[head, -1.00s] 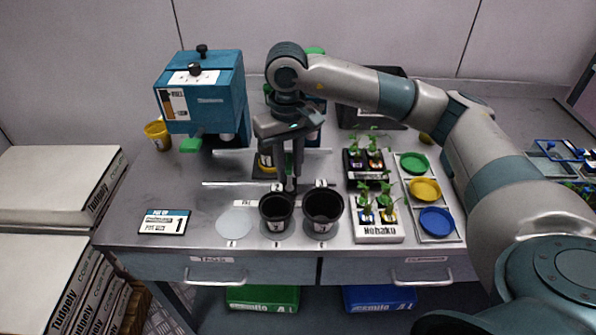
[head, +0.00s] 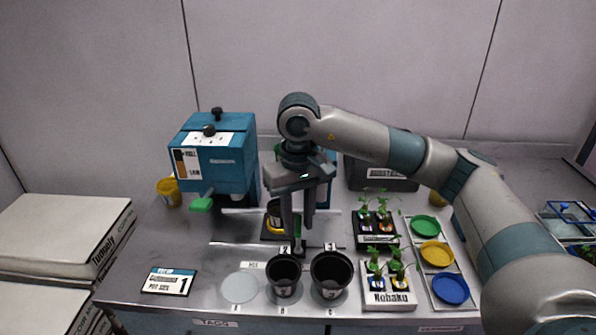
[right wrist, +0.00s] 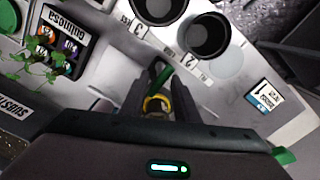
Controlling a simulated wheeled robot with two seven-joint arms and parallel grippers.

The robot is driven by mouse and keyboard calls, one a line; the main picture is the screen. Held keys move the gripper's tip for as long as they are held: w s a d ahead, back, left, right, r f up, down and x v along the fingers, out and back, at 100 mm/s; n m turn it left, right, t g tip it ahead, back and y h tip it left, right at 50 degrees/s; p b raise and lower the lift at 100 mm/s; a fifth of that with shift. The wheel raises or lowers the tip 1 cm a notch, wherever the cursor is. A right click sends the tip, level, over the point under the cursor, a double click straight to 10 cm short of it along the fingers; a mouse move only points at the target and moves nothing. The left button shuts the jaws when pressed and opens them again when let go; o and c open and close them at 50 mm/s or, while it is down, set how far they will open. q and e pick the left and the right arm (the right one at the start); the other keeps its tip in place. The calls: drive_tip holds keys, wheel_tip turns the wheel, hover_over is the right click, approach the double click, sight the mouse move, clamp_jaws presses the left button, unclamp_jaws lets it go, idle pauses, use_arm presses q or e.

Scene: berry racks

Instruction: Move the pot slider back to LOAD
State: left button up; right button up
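The pot slider is a dark plate (head: 267,236) between two pale rails, right of the blue machine (head: 222,160). A dark pot with a yellow band (head: 273,213) stands on it; the yellow also shows in the right wrist view (right wrist: 157,103). A green handle (right wrist: 160,77) stands up at the slider's near side. My right gripper (head: 298,228) points down there, its fingers apart on either side of the handle. Whether either finger touches it, I cannot tell. The LOAD marking is not readable. My left gripper is not in view.
Two black pots (head: 284,275) (head: 331,274) stand close in front of the slider. Seedling trays (head: 390,298) and coloured dishes (head: 450,288) lie to the right. A pot card (head: 169,281) and an empty round spot (head: 240,287) are at front left.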

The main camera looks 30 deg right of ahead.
wheel_tip(320, 180, up, 14)
drive_tip(key=b, duration=0.1)
drive_tip(key=shift+r, duration=0.25)
drive_tip(key=shift+s+a+f, duration=0.1)
idle(0.8)
